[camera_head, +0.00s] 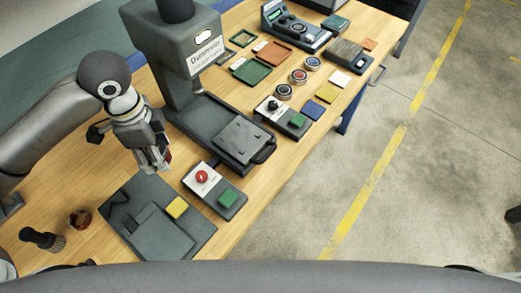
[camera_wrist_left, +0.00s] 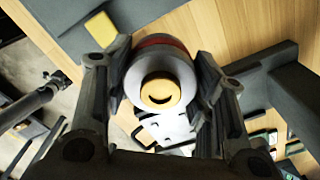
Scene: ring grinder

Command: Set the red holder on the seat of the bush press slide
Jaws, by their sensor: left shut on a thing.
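My left gripper (camera_head: 155,168) is shut on the red holder, in the air between the press column and the dark mat. In the head view only a small red part of the holder (camera_head: 168,157) shows beside the fingers. In the left wrist view the holder (camera_wrist_left: 163,42) shows as a round pale body with a red band and a yellow disc at its near end, between the two fingers (camera_wrist_left: 160,90). The bush press (camera_head: 188,65) stands behind the gripper. Its slide (camera_head: 241,140), a dark plate, lies to the gripper's right, apart from it. My right gripper is out of view.
A box with a red button (camera_head: 202,177) and a green one stands in front of the slide. A brown cup (camera_head: 80,219) and black knob (camera_head: 42,238) stand left. Trays and coloured pads fill the far table.

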